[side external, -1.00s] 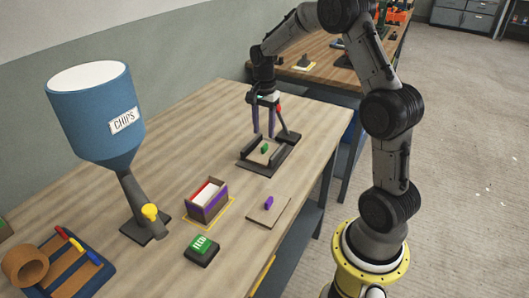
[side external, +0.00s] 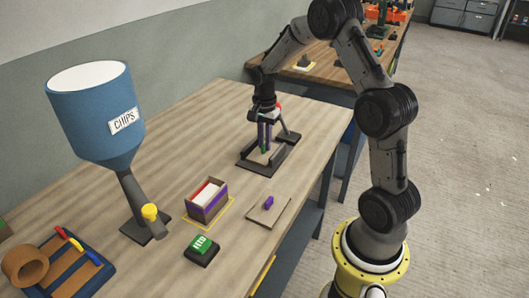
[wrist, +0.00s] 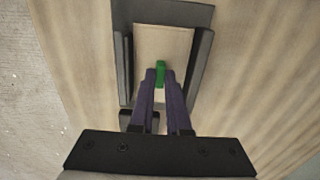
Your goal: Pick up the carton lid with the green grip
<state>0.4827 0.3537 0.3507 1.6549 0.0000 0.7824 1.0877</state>
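The carton lid is a flat tan board (wrist: 165,45) lying in a dark fixture with raised side rails (wrist: 202,60). Its small green grip (wrist: 160,72) stands up from the middle of the board; in the side view the grip (side external: 263,150) is partly covered by the fingers. My gripper (wrist: 159,78) has its purple fingers close together, one on each side of the green grip, and looks shut on it. In the side view my gripper (side external: 265,146) points straight down into the fixture. The lid still lies between the rails, with no visible lift.
A similar board with a purple grip (side external: 268,202) lies nearer the front edge. An open carton (side external: 207,200) stands on a yellow-outlined spot. A green button box (side external: 201,248), a blue CHIPS hopper (side external: 95,115) and a blue tray (side external: 85,275) are to the left.

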